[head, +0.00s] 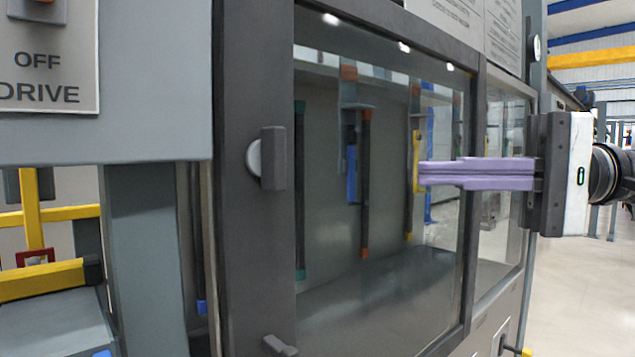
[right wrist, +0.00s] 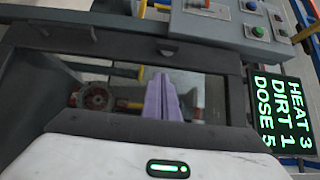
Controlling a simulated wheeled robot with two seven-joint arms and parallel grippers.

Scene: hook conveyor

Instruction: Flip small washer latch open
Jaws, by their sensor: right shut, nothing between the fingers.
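A dark grey latch (head: 273,158) with a round pale pivot stands upright on the dark door frame (head: 240,230) of the washer cabinet, left of the window. A second, smaller latch-like piece (head: 280,346) sticks out near the bottom of that frame; I cannot tell which one is the small washer latch. My right gripper (head: 421,174), with purple fingers, is shut and empty in front of the window, well to the right of the upright latch and apart from it. Its fingers also show in the right wrist view (right wrist: 161,85). My left gripper is not in view.
Behind the window (head: 380,260) hang several coloured hooks and bars. A grey panel (head: 120,80) marked OFF and DRIVE stands at the left, with yellow rails (head: 45,280) below. A screen (right wrist: 280,115) reads HEAT 3, DIRT 1, DOSE 5. Open floor (head: 590,290) lies at the right.

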